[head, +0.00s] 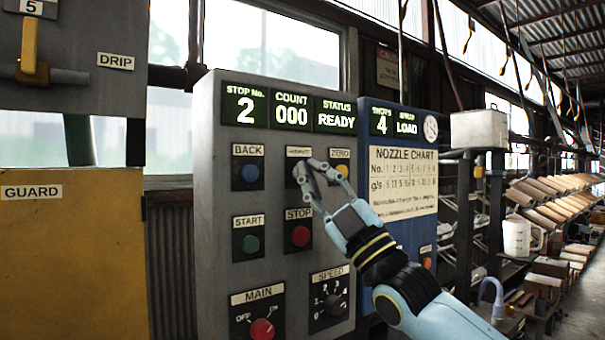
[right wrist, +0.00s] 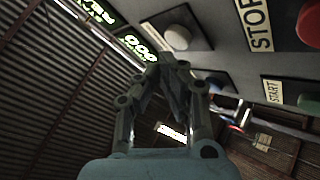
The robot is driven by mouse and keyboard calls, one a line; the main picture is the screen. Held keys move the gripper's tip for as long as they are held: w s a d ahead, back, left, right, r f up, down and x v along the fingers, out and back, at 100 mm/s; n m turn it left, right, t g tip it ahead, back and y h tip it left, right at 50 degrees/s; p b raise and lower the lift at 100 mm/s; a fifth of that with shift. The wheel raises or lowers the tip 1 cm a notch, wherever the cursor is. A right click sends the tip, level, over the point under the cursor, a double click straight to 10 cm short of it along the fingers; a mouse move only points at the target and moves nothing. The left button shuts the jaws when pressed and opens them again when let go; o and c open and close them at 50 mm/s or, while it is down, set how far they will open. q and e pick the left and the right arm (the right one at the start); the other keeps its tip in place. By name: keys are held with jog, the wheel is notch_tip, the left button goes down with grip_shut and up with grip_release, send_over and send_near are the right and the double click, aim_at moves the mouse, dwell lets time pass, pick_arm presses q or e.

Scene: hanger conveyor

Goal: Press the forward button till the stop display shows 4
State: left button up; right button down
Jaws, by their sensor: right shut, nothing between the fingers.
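The grey control panel (head: 223,190) has a stop display (head: 245,106) showing 2. The forward button (head: 298,171) sits between the blue BACK button (head: 250,173) and the yellow ZERO button (head: 342,171). My right gripper (head: 308,172) is shut and empty, with its fingertips in front of the forward button, partly hiding it and its label. In the right wrist view the pale forward button (right wrist: 177,37) shows uncovered just beyond the fingertips (right wrist: 165,67). I cannot tell whether they touch it. My left gripper is not in view.
Below are the green START button (head: 250,244), red STOP button (head: 300,236), speed dial (head: 333,305) and red MAIN switch (head: 262,329). The count display (head: 291,112) reads 000 and the status display (head: 335,115) READY. A blue nozzle-chart cabinet (head: 405,215) adjoins on the right.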

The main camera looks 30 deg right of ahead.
jog(key=shift+w, duration=0.1)
jog(key=shift+w, duration=0.35)
